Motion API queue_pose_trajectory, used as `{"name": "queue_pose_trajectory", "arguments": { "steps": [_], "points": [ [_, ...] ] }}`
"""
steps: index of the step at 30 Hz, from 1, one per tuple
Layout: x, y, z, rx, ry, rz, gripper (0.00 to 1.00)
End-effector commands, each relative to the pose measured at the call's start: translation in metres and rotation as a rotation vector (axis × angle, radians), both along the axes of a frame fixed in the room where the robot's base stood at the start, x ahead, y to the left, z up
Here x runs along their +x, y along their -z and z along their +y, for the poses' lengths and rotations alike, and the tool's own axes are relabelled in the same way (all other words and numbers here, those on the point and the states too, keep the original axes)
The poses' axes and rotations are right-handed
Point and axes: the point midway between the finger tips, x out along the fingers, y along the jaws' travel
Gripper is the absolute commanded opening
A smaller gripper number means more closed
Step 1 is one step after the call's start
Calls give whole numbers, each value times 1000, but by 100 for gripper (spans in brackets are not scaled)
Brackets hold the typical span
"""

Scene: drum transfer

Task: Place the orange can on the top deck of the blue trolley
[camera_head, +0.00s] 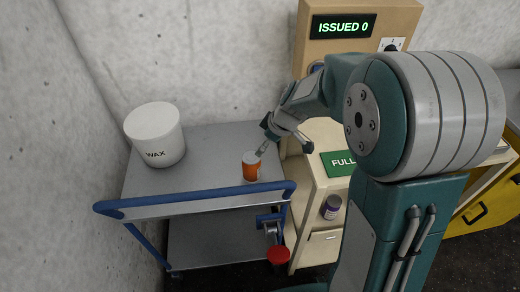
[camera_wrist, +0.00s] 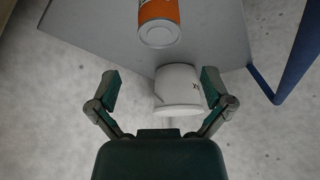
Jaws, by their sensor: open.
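The orange can (camera_head: 250,168) stands upright on the top deck of the blue trolley (camera_head: 215,145), near the deck's right side. In the wrist view the can (camera_wrist: 158,18) shows at the top with its pale round end facing the camera, beyond my fingertips. My gripper (camera_head: 286,149) is at the deck's right edge, beside the can. One finger overlaps the can's upper right in the head view; I cannot tell if they touch. In the wrist view my gripper (camera_wrist: 160,76) has its two fingers wide apart with nothing gripped between them.
A white WAX tub (camera_head: 156,135) stands on the deck's left; it also shows in the wrist view (camera_wrist: 179,88). Right of the trolley is a cream cabinet with a green FULL sign (camera_head: 338,163) and a purple jar (camera_head: 331,207). An ISSUED 0 box (camera_head: 343,28) stands behind.

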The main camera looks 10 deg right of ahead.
Motion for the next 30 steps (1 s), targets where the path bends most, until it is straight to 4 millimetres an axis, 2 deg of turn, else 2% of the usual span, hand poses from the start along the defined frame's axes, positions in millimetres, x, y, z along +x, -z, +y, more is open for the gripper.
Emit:
{"name": "queue_pose_trajectory", "arguments": {
  "steps": [6,10,15,21,30],
  "points": [
    [-4,-8,-2,-2,9,0,100],
    [-22,-33,-5,-5,76,1,100],
    [-65,-76,-13,-11,241,10,100],
    [-119,-112,-25,-16,453,9,100],
    [-199,-140,-49,4,799,-35,100]
  ]
}}
